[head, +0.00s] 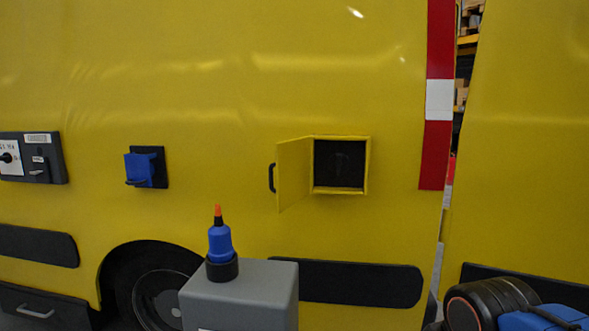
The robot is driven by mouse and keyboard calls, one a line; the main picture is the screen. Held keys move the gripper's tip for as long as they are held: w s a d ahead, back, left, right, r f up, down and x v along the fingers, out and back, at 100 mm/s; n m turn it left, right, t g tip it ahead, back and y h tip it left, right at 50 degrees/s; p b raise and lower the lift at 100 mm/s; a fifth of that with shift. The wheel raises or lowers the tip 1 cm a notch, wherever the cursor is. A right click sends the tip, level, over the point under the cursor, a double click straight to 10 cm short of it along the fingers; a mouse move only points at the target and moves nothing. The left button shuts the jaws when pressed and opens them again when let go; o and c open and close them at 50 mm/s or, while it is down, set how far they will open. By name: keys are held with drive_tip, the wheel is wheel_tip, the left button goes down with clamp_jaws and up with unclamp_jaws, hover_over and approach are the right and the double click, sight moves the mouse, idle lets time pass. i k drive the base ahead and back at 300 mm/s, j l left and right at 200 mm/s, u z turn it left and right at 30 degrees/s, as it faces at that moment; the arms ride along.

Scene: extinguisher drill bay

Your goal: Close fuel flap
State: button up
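The fuel flap (293,175) is a yellow square door on the side of a yellow vehicle. It stands open, swung out to the left of its recess, and has a black handle (271,178) on its free left edge. The recess (340,164) is dark inside with a yellow frame, and its interior is hard to make out. My gripper is not in view. A black and blue part, likely of my arm, shows at the bottom right, well apart from the flap.
A grey box (250,290) stands in front of the vehicle, with a blue, orange-tipped object (220,242) upright on it. A blue-covered socket (140,169) and a black panel (52,160) are further left on the vehicle. The wall around the flap is clear.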

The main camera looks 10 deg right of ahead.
sight(292, 164)
drive_tip(key=j+z, duration=0.2)
drive_tip(key=j, duration=0.3)
drive_tip(key=j+z, duration=0.25)
drive_tip(key=j, duration=0.25)
drive_tip(key=k+j+z, duration=0.2)
drive_tip(key=j, duration=0.3)
drive_tip(key=j+z, duration=0.25)
drive_tip(key=j, duration=0.25)
drive_tip(key=k+j+z, duration=0.2)
drive_tip(key=j, duration=0.25)
drive_tip(key=j+z, duration=0.1)
drive_tip(key=j, duration=0.35)
drive_tip(key=k+j+z, duration=0.15)
drive_tip(key=j, duration=0.3)
drive_tip(key=j+z, duration=0.1)
drive_tip(key=j, duration=0.35)
drive_tip(key=k+j+z, duration=0.1)
drive_tip(key=j, duration=0.3)
drive_tip(key=k+j, duration=0.15)
drive_tip(key=l, duration=0.15)
drive_tip(key=i, duration=0.05)
